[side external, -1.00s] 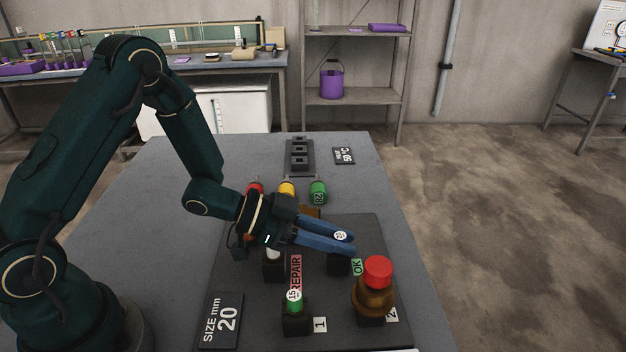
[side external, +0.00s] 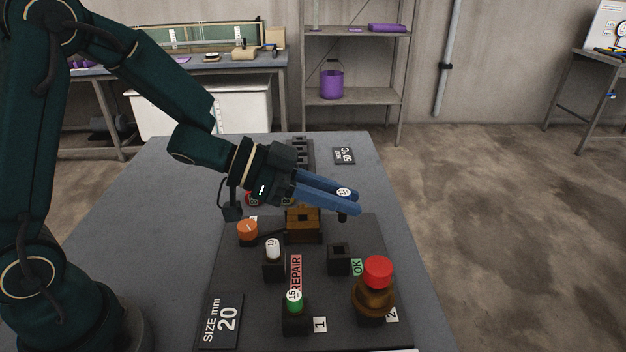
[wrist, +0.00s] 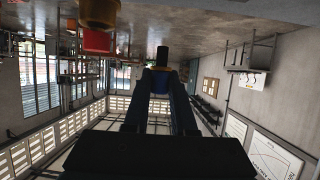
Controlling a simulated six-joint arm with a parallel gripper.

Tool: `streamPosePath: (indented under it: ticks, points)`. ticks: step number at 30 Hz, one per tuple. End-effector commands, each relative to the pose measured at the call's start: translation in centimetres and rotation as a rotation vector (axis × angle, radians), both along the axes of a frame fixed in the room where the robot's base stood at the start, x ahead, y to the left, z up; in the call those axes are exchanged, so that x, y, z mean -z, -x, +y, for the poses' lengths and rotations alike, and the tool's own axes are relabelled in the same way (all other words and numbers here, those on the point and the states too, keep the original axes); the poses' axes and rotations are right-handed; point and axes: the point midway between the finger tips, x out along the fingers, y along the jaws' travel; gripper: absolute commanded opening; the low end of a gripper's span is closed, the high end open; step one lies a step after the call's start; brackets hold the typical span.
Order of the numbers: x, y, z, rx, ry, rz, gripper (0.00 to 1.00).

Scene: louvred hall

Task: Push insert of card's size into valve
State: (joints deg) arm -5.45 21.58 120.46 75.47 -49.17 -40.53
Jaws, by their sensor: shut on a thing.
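My gripper (side external: 345,200) is shut on an insert with a round white top (side external: 343,192), its number too small to read surely. Its dark lower end shows beneath the blue fingers, in the air above the board. In the wrist view the insert's black end (wrist: 162,54) sticks out past the fingertips. The card (side external: 221,320) reads "SIZE mm 20". A white insert marked 10 (side external: 272,249) and a green one marked 15 (side external: 294,301) sit in black holders.
An empty black holder (side external: 339,260) stands by the green OK label (side external: 357,268). A brown, red-capped piece (side external: 375,290) stands at front right. An orange knob (side external: 247,231) is left of the brass block. A pink REPAIR label (side external: 295,273) lies between holders.

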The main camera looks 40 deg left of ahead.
Motion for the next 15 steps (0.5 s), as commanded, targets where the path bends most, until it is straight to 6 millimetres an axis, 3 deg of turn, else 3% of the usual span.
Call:
streamPosePath:
  ticks: [4,15]
  points:
    - [-0.96,0.0,0.01,-0.001,0.0,-0.002,0.0]
    - [-0.85,-0.19,0.44,-0.025,-0.009,-0.004,0.0]
